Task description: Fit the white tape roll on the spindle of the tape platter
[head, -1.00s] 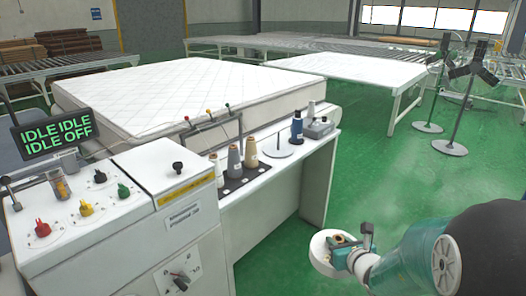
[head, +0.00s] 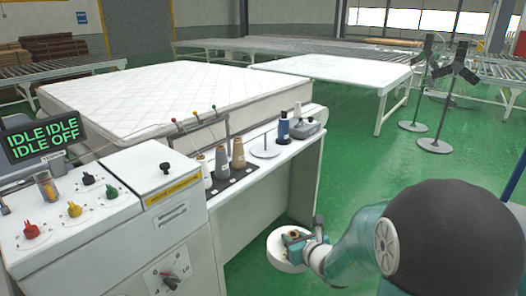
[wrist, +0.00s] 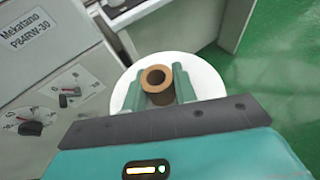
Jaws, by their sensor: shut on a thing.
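The white tape roll (head: 277,252) is a flat disc with a brown core. My gripper (head: 296,240) is shut on it and holds it in the air in front of the machine's bench, over the green floor. In the wrist view the tape roll (wrist: 205,78) shows its brown core (wrist: 157,82) between my gripper's two green fingers (wrist: 157,92). The tape platter (head: 266,152) is a pale round plate with a thin upright spindle on the bench top, up and left of the roll and apart from it.
Thread cones (head: 222,162) stand on a dark tray left of the platter. A blue bottle-like spool (head: 283,127) and a grey device (head: 306,128) stand to its right. The control cabinet (head: 150,200) is at left, and a mattress (head: 180,95) lies behind.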

